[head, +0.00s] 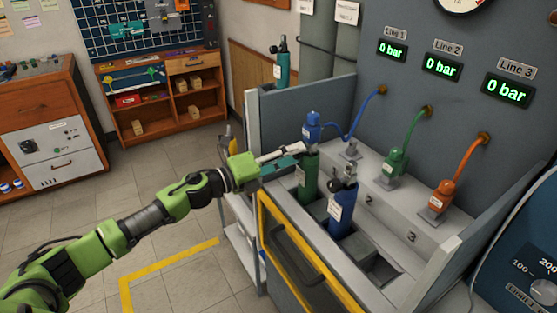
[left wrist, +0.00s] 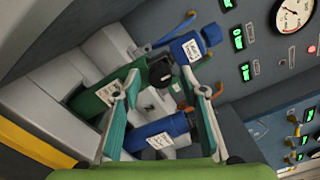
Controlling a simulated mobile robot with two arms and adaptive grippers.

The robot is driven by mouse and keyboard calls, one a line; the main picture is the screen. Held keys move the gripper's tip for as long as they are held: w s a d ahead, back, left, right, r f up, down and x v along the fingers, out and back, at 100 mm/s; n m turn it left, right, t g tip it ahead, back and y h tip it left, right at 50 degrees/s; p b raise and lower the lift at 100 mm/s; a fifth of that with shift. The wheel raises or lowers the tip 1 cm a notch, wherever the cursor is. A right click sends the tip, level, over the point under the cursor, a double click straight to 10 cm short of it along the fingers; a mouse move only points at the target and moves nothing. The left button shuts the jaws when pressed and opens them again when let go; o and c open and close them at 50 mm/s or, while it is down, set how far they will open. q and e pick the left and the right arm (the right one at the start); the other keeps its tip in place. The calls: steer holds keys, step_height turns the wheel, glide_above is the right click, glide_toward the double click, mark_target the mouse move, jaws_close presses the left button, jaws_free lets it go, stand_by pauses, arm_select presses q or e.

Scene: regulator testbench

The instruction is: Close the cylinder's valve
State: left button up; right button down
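A green cylinder (head: 307,182) and a blue cylinder (head: 341,212) stand in the bench's slots. In the left wrist view the green cylinder (left wrist: 97,98) has a dark round valve knob (left wrist: 160,70) at its top, and the blue cylinder (left wrist: 150,136) lies beyond the gap between my fingers. A blue regulator (head: 312,128) with a blue hose sits by the green cylinder's top. My left gripper (head: 292,156) is at the green cylinder's top. Its two teal fingers are spread, with the knob between their tips in the left wrist view; contact is unclear. My right gripper is not in view.
Green (head: 393,166) and orange (head: 443,198) regulators stand on the bench ledge with hoses to the grey panel. Three displays (head: 442,66) read 0 bar. An empty slot (head: 382,272) is at right.

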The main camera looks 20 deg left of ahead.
arm_select(q)
steer(key=v, duration=1.1)
steer(key=shift+s+a, duration=0.25)
steer(key=shift+s, duration=0.05)
